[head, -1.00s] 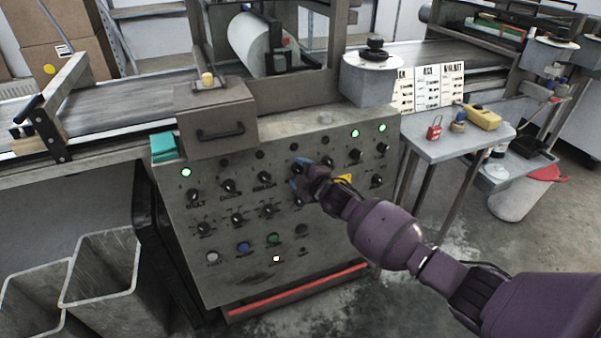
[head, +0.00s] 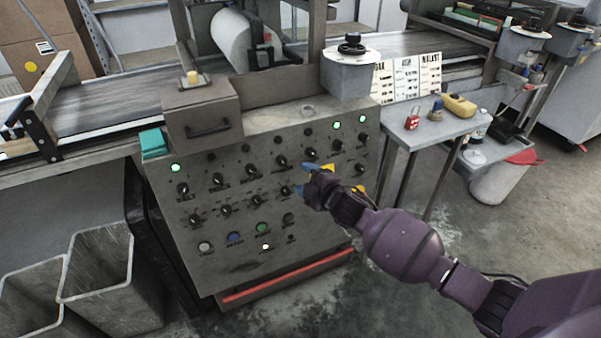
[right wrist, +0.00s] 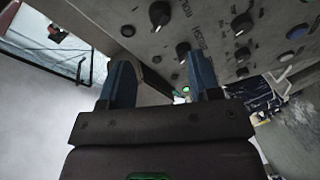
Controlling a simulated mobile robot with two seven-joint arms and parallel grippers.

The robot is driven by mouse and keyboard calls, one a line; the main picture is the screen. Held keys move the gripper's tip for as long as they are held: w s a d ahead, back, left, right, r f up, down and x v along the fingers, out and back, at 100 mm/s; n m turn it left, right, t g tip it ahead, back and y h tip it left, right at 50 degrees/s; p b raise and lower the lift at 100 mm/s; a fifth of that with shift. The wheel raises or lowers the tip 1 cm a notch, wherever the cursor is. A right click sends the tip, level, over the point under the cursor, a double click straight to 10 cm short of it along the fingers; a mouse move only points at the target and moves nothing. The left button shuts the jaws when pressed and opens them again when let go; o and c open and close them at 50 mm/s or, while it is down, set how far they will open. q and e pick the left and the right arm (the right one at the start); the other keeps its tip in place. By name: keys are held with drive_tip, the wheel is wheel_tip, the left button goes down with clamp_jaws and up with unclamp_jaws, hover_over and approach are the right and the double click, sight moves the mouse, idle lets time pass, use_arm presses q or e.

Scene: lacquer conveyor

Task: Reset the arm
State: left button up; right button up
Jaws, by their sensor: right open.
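My right arm reaches in from the lower right in the head view. Its gripper (head: 303,178) is open and empty in front of the grey control panel (head: 208,270). The two blue fingertips stand apart near a black knob (head: 281,161) and a lower knob (head: 285,191). In the right wrist view the open fingers (right wrist: 160,72) have nothing between them. The panel's knobs (right wrist: 160,14) show beyond the fingers, and a green light (right wrist: 186,90) shows between them. I cannot tell the exact gap between fingertips and panel. My left gripper is not in view.
A conveyor belt (head: 120,102) runs behind the panel. A small side table (head: 425,134) at the right holds a red padlock (head: 412,118) and a yellow device (head: 459,105). Metal bins (head: 112,272) stand at lower left. Floor at the lower right is open around my arm.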

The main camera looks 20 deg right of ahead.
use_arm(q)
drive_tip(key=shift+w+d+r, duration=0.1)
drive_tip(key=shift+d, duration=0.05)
use_arm(e)
drive_tip(key=shift+s, duration=0.3)
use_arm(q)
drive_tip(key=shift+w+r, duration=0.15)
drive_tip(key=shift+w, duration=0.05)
use_arm(e)
drive_tip(key=s+a+r+m+p, duration=0.1)
drive_tip(key=s+a+r+m, duration=0.15)
drive_tip(key=s+m, duration=0.5)
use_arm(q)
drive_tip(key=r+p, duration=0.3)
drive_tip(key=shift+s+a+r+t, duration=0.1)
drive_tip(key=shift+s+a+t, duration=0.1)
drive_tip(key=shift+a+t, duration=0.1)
use_arm(e)
drive_tip(key=s+d+f+m+g+h, duration=0.1)
drive_tip(key=s+f+m, duration=0.1)
drive_tip(key=s, duration=0.8)
drive_tip(key=s+d+f+m+g+h, duration=0.1)
drive_tip(key=s+f, duration=0.4)
drive_tip(key=s, duration=0.5)
drive_tip(key=s+d+f+m+g+h, duration=0.1)
drive_tip(key=s+d+f+m+g, duration=0.1)
drive_tip(key=s, duration=0.8)
drive_tip(key=shift+s+f+m+g+h, duration=0.35)
drive_tip(key=shift+f+m, duration=0.4)
drive_tip(key=shift+m, duration=0.5)
